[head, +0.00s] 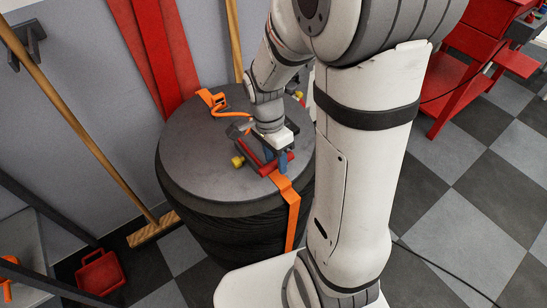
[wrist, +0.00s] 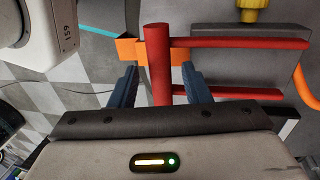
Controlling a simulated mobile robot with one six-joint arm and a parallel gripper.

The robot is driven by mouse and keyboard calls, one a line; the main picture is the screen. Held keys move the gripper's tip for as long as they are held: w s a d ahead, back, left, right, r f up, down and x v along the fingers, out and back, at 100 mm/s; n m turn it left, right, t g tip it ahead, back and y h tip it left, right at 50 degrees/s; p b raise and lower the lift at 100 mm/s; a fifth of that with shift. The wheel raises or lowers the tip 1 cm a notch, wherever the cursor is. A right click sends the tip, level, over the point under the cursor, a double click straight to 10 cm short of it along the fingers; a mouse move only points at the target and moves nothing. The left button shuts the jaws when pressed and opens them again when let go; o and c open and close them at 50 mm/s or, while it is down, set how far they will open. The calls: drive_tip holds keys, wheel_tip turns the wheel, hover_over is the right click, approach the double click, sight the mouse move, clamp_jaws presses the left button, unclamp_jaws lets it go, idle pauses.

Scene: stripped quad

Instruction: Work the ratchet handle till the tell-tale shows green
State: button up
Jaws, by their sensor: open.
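The red ratchet handle (head: 270,169) lies on the grey top of a dark, stacked drum-like load (head: 195,165). In the wrist view the handle (wrist: 240,43) has two long red bars joined by a thick red crossbar. My gripper (wrist: 158,75) is open, with one blue finger on each side of that crossbar and visible gaps beside it. In the head view my gripper (head: 276,158) points down at the handle and partly covers it. An orange strap (head: 292,205) runs from the ratchet over the load's near edge. A yellow knob (head: 237,161) sits beside the handle; no green tell-tale can be made out.
An orange hook piece (head: 212,99) lies at the load's back edge. A broom (head: 152,230) leans at the left near a red box (head: 101,272). A red shelf unit (head: 465,70) stands at the right. Checkered floor is open on the right.

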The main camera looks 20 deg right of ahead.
drive_tip(key=shift+c, duration=0.3)
clamp_jaws()
